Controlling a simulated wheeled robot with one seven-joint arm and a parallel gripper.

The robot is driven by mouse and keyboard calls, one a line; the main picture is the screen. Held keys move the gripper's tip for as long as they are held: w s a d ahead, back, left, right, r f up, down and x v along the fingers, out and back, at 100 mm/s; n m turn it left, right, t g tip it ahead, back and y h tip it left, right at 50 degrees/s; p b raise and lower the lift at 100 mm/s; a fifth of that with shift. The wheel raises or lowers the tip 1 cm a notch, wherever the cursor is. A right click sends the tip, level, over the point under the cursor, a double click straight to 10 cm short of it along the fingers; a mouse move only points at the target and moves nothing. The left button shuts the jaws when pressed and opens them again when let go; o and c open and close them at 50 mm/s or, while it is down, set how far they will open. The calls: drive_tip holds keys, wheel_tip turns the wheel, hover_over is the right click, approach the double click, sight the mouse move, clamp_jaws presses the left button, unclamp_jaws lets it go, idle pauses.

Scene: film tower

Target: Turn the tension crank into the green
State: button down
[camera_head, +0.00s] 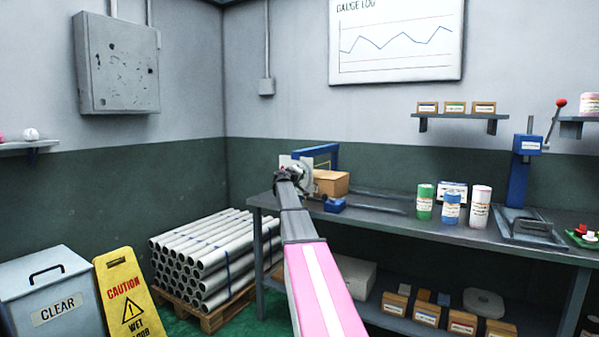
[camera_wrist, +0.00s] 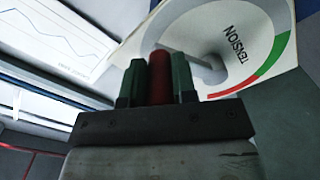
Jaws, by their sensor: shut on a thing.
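The tension dial (camera_wrist: 240,32) is a white face marked TENSION with a red and green arc, seen close and tilted in the wrist view. A red crank handle (camera_wrist: 160,64) stands in front of it, with a grey crank arm (camera_wrist: 205,72) running right behind my finger. My gripper (camera_wrist: 160,80) is shut on the red handle, one dark green finger on each side. In the head view my gripper (camera_head: 288,174) is at the left end of the bench and hides the crank. I cannot tell where any pointer stands on the arc.
A cardboard box (camera_head: 331,182) and blue frame (camera_head: 318,150) stand close to the gripper on the grey bench (camera_head: 390,224). Several labelled cans (camera_head: 451,208) and a blue lever press (camera_head: 525,165) are farther right. Stacked pipes (camera_head: 215,255) and a yellow caution sign (camera_head: 125,295) stand left.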

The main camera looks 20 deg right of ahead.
drive_tip(key=shift+f+m, duration=0.9)
drive_tip(key=shift+m, duration=0.55)
drive_tip(key=shift+f+m, duration=0.95)
drive_tip(key=shift+m, duration=0.45)
drive_tip(key=shift+f+m, duration=0.9)
drive_tip(key=shift+m, duration=0.55)
drive_tip(key=c, duration=0.9)
unclamp_jaws()
drive_tip(key=shift+s, duration=0.1)
drive_tip(key=v, duration=1)
drive_tip(key=shift+s+a, duration=0.2)
drive_tip(key=shift+a, duration=0.1)
